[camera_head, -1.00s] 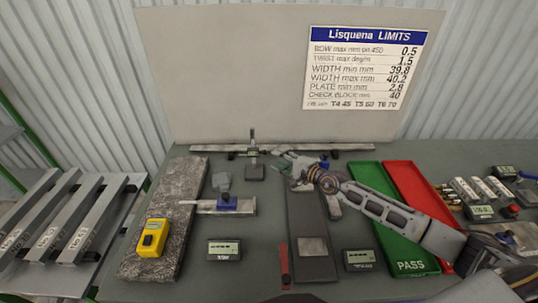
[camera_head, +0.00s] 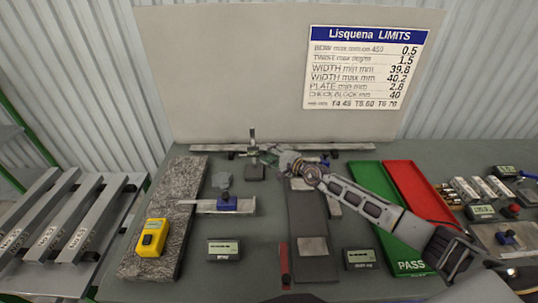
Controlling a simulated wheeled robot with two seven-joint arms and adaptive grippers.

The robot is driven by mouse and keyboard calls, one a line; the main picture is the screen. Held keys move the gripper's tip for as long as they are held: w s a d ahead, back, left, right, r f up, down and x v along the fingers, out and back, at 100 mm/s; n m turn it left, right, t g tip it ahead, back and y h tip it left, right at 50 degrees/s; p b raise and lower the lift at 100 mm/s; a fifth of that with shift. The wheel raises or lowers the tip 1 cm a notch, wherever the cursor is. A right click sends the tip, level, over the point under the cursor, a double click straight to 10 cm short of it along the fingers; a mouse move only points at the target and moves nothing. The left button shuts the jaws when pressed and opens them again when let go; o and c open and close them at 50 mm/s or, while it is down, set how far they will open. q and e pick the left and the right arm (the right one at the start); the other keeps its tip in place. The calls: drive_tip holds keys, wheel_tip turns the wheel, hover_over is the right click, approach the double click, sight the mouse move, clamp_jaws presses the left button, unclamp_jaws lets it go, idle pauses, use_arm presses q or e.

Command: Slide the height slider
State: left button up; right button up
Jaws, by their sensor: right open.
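A small upright gauge with a thin dark post (camera_head: 252,134) stands at the back of the table, against a long straight bar. Its dark square base (camera_head: 255,173) shows below my gripper; I take its sliding part to be the height slider, but the gripper hides it. My right gripper (camera_head: 262,155) is open, its fingertips at the post's lower part. Whether they touch it cannot be told. My left gripper is not in view.
The long bar (camera_head: 345,147) runs along the back. A granite slab (camera_head: 190,190) with a yellow device (camera_head: 152,237) lies left. My right arm crosses above the green PASS tray (camera_head: 365,180) and red tray (camera_head: 407,180). Small displays (camera_head: 224,250) stand in front.

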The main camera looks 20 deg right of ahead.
drive_tip(key=shift+c, duration=0.5)
clamp_jaws()
drive_tip(key=shift+f, duration=0.1)
drive_tip(key=shift+f+b, duration=2)
drive_tip(key=shift+b, duration=0.05)
drive_tip(key=shift+o, duration=0.5)
unclamp_jaws()
drive_tip(key=shift+s+d, duration=0.1)
drive_tip(key=shift+s, duration=0.05)
